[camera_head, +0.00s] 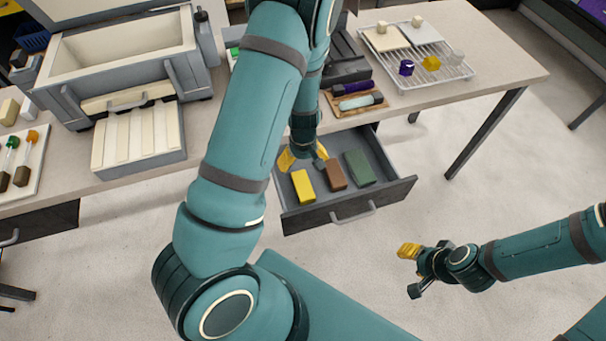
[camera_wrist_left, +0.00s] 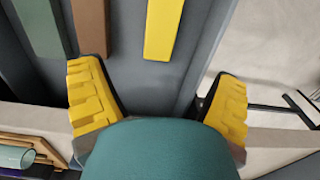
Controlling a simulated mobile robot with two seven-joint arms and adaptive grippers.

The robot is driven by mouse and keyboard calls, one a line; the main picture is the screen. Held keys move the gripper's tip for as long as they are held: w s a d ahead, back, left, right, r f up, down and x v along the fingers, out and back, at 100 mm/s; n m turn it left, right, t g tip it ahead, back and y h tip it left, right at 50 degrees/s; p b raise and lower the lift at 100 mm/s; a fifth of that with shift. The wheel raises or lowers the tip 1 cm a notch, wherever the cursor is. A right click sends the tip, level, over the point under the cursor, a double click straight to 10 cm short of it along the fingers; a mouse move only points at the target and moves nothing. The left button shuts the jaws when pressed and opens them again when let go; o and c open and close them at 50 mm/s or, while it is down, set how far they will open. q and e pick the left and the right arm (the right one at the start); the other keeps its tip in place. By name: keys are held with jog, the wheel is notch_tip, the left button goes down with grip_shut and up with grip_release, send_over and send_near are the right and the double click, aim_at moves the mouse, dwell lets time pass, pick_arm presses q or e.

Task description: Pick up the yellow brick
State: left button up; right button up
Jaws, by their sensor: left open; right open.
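The yellow brick (camera_head: 303,186) lies in the open drawer, at its left side, with a brown brick (camera_head: 336,174) and a green brick (camera_head: 359,168) to its right. My left gripper (camera_head: 302,157) is open over the back left of the drawer, just behind the yellow brick. In the left wrist view the yellow brick (camera_wrist_left: 163,28) shows ahead of and between the two yellow fingers (camera_wrist_left: 158,105), with nothing held. Part of the left gripper is hidden by my arm in the head view. My right gripper (camera_head: 411,270) is open and empty over the floor, away from the drawer.
The drawer (camera_head: 343,211) has a handle at its front and walls around the bricks. The table above holds a wooden tray (camera_head: 357,103) with tubes and a wire rack (camera_head: 420,75) with small cubes.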

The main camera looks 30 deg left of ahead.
aim_at(303, 184)
pick_arm(q)
notch_tip(303, 184, down, 8)
jog(key=shift+s+r+b, duration=0.1)
jog(key=shift+r+b, duration=0.15)
jog(key=shift+b, duration=0.7)
jog(key=shift+d+f+b, duration=0.1)
jog(key=shift+f+b, duration=0.6)
jog(key=shift+f, duration=2.45)
jog(key=shift+s, duration=0.1)
jog(key=shift+c, duration=0.3)
jog(key=shift+r, duration=0.1)
jog(key=c, duration=1.3)
